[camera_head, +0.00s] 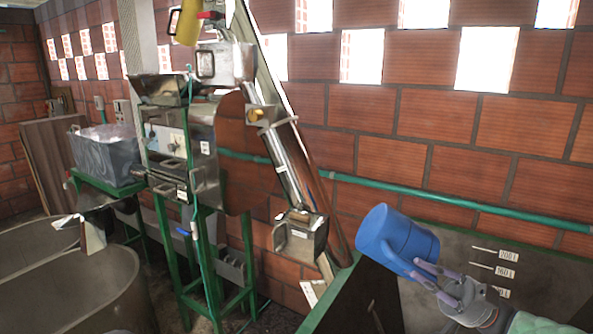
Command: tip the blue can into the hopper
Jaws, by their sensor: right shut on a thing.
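The blue can (385,238) is at the lower right, lying tilted with one broad end toward the left. My right gripper (428,272) comes in from the lower right, shut on the can at its right side. The can is in the air in front of a dark panel. A steel flared hopper (160,88) sits on top of the green-framed machine, well to the left of the can and higher in the picture. A small steel box (300,236) is at the foot of the sloping tube, nearer the can. My left gripper is not in view.
The sloping steel tube (290,165) rises left to the machine's top. A grey bin (104,155) stands left of the machine. Large round tanks (85,285) fill the lower left. A green pipe (455,208) runs along the brick wall. A dark panel (545,280) with labels is behind my gripper.

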